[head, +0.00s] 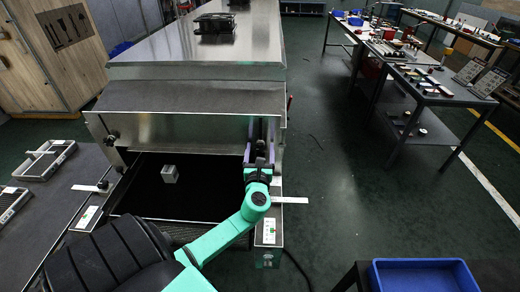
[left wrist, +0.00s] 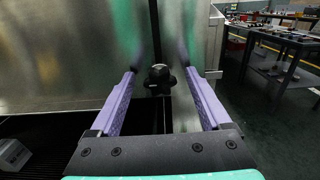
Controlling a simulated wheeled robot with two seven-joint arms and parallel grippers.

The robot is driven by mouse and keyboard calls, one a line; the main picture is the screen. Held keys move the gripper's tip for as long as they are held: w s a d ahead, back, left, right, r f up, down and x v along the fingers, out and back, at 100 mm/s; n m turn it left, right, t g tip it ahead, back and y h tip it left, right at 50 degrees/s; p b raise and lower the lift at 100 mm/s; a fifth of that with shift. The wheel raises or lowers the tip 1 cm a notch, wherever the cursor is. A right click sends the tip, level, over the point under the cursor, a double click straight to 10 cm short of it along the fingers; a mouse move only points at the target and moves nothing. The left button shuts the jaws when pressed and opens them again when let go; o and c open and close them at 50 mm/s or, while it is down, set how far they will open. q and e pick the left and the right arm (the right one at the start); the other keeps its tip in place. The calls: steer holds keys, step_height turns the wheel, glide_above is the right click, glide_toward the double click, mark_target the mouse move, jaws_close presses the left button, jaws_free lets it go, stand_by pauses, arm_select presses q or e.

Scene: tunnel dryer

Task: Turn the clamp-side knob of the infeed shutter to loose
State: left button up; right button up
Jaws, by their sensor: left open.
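The infeed shutter (head: 180,133) is a bright metal plate across the mouth of the tunnel dryer. In the left wrist view a black knob (left wrist: 159,75) sits on a dark vertical slot near the shutter's right side. My left gripper (head: 260,146) is open in front of that side, with its purple fingers to the left and right of the knob in the left wrist view (left wrist: 160,71). I see no contact, and cannot tell how far the fingertips are from the knob. In the head view the gripper hides this knob. Another black knob (head: 112,138) shows at the shutter's left end. My right gripper is out of view.
A small grey block (head: 170,174) lies on the black infeed belt (head: 200,200) below the shutter. Metal trays (head: 45,160) lie on the grey surface at left. A blue bin (head: 422,276) stands at front right. The floor right of the dryer is mostly clear.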

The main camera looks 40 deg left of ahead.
arm_select(q)
steer(key=shift+a, duration=0.1)
steer(key=c, duration=0.4)
steer(key=shift+f, duration=0.1)
jaws_close()
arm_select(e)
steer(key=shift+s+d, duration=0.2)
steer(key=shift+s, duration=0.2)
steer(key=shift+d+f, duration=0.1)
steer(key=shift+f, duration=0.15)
